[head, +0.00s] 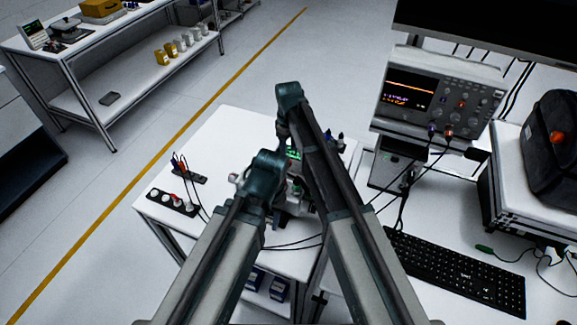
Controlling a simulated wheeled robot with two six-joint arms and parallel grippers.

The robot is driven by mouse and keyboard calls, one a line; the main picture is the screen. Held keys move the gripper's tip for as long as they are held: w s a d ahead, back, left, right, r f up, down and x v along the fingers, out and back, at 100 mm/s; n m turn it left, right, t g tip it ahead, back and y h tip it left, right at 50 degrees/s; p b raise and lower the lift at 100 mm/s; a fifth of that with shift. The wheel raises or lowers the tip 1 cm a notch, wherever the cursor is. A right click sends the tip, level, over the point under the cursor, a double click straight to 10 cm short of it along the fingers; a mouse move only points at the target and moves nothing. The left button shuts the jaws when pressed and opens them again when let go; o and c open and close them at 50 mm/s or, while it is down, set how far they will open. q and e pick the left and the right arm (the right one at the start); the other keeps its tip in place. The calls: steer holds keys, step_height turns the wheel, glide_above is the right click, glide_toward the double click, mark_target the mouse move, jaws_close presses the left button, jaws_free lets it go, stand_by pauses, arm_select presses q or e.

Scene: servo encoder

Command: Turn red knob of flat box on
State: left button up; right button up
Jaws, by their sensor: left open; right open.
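A flat black box (160,200) lies on the left part of the white table, with a row of round knobs on top. Most knobs are white and one is red (173,197). Which way the red knob is turned is too small to tell. My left gripper (276,208) is over the middle of the table, to the right of the box and apart from it. My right gripper (284,138) is higher in the view, farther from the box. Both are open, but my own arm links hide much of them. Neither touches the box.
Cables run from the box toward a small dark device (188,175) and across the table (215,135). Grey equipment with a green-lit part (294,154) stands partly behind my arms. An oscilloscope (435,97) and a keyboard (455,270) are at right. The table's back left is clear.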

mark_target(288, 161)
arm_select(q)
step_height(288, 161, down, 4)
steer(key=b, duration=0.3)
steer(key=shift+f, duration=0.25)
arm_select(e)
step_height(288, 161, down, 4)
steer(key=shift+f, duration=0.25)
steer(key=shift+r, duration=0.1)
steer(key=shift+c, duration=0.2)
jaws_close()
